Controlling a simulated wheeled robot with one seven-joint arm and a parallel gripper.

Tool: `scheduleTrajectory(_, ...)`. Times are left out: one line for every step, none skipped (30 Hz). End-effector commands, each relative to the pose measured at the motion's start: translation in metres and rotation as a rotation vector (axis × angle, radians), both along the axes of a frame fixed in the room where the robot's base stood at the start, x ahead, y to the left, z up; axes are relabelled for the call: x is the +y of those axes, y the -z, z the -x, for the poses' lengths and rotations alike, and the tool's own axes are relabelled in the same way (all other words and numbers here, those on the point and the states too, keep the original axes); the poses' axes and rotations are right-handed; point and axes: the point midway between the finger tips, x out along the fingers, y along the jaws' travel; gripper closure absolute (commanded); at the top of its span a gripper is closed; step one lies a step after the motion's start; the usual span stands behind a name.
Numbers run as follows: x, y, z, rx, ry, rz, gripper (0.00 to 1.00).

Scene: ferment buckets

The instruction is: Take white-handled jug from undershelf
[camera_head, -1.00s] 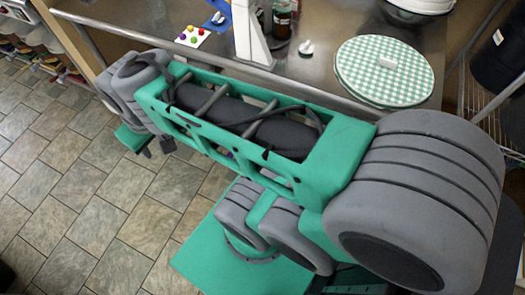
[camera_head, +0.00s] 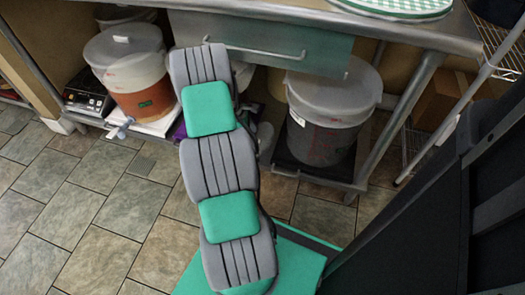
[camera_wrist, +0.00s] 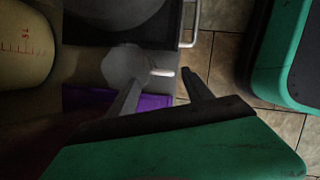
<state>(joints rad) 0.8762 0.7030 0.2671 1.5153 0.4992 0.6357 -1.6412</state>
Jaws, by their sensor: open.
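The jug (camera_wrist: 122,62) shows in the dim wrist view as a pale round shape with a short white handle (camera_wrist: 162,72) pointing right. My gripper (camera_wrist: 162,92) is open in the wrist view, with its two dark fingers apart. The fingertips are close to the jug and its handle; I cannot tell whether they touch. Nothing is visibly held. In the head view my arm reaches toward the undershelf and hides the gripper and most of what lies behind it.
A lidded bucket with orange contents (camera_head: 143,98) and a scale (camera_head: 88,95) stand on the undershelf at left. A dark-filled bucket (camera_head: 325,135) stands at right. A drawer front (camera_head: 300,52) hangs above. A purple item (camera_wrist: 150,103) lies near the jug. Tiled floor is clear at left.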

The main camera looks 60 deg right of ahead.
Motion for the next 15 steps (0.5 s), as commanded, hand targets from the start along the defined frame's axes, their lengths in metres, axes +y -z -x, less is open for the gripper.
scheduleTrajectory(-0.002, 0.008, 0.003, 0.000, 0.000, 0.000, 0.41)
scheduleTrajectory(-0.003, 0.012, 0.004, 0.000, 0.001, 0.000, 0.41)
scheduleTrajectory(-0.004, 0.016, 0.006, 0.000, 0.001, 0.000, 0.41)
scheduleTrajectory(-0.005, 0.019, 0.007, 0.000, 0.001, 0.000, 0.41)
scheduleTrajectory(-0.006, 0.022, 0.008, 0.000, 0.001, 0.000, 0.41)
scheduleTrajectory(-0.007, 0.026, 0.010, 0.000, 0.001, 0.000, 0.41)
scheduleTrajectory(-0.009, 0.030, 0.012, 0.000, 0.002, 0.001, 0.41)
scheduleTrajectory(-0.011, 0.036, 0.014, 0.000, 0.003, 0.000, 0.41)
scheduleTrajectory(-0.013, 0.044, 0.018, 0.000, 0.004, -0.001, 0.41)
scheduleTrajectory(-0.016, 0.049, 0.021, -0.001, 0.003, -0.001, 0.41)
scheduleTrajectory(-0.017, 0.053, 0.022, 0.000, 0.001, -0.002, 0.41)
scheduleTrajectory(-0.018, 0.058, 0.024, 0.000, 0.000, -0.001, 0.41)
scheduleTrajectory(-0.019, 0.060, 0.025, -0.001, 0.001, 0.000, 0.41)
scheduleTrajectory(-0.020, 0.061, 0.025, -0.002, 0.000, 0.001, 0.41)
scheduleTrajectory(-0.020, 0.061, 0.026, -0.002, 0.000, 0.000, 0.41)
